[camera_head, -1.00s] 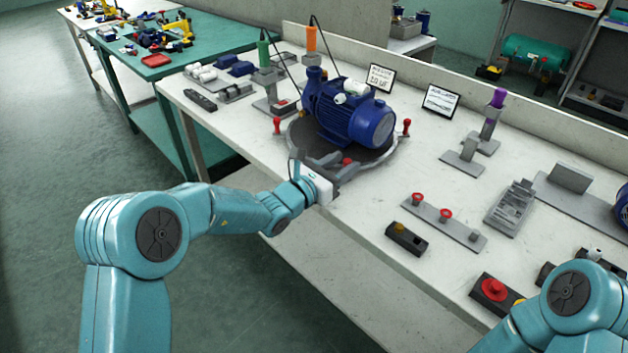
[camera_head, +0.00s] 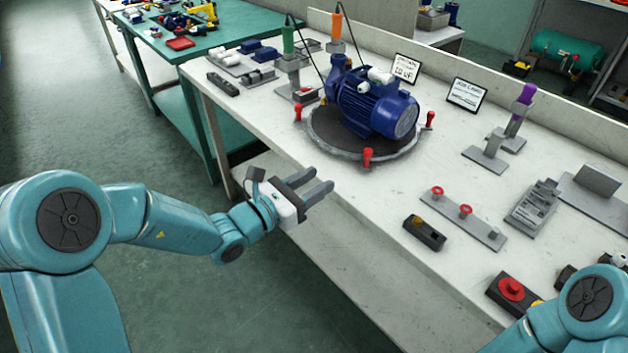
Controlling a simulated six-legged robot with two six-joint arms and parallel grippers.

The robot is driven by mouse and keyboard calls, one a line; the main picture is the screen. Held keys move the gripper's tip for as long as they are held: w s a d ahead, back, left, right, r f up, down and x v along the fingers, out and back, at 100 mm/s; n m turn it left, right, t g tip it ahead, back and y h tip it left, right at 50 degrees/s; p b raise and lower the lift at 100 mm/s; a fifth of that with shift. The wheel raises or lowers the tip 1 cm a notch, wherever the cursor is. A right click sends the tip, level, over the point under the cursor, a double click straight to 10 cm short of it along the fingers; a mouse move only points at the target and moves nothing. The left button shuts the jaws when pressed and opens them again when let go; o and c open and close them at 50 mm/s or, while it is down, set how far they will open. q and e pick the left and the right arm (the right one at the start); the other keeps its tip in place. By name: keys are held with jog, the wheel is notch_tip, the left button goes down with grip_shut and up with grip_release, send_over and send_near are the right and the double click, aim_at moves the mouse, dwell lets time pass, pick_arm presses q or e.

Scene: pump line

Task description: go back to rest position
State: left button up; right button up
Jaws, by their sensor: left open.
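My left gripper (camera_head: 318,184) is open and empty. It is just off the front edge of the white workbench (camera_head: 290,150), in front of the turntable. The blue pump (camera_head: 375,103) sits on the round dark turntable (camera_head: 335,135), which has red knobs on its rim. The gripper is apart from the pump and the turntable. Part of my right arm shows at the bottom right corner; its gripper is out of the picture.
On the bench to the right are a dark box with a yellow button (camera_head: 425,232), a plate with red knobs (camera_head: 463,217) and a red push button box (camera_head: 513,290). A green table (camera_head: 225,35) stands at the back left. The floor (camera_head: 110,130) at left is clear.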

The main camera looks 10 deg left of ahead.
pick_arm(q)
jog(key=s+d+f+m+g, duration=0.35)
jog(key=s+f+g, duration=0.3)
jog(key=f, duration=0.25)
jog(key=s+d+f+m+g, duration=0.2)
jog(key=s+f+m+g, duration=0.3)
jog(key=s+f, duration=0.3)
jog(key=s+a+f+m+g+y, duration=0.1)
jog(key=s+a+f+m+y, duration=0.15)
jog(key=s+f+m, duration=0.55)
jog(key=s+a+f+m+g+y, duration=0.2)
jog(key=s+f+m+y, duration=0.25)
jog(key=f+m, duration=0.55)
notch_tip(320, 180, up, 14)
jog(key=p, duration=1.3)
jog(key=shift+s+a+f, duration=0.15)
jog(key=shift+s+f, duration=0.1)
jog(key=shift+s, duration=0.1)
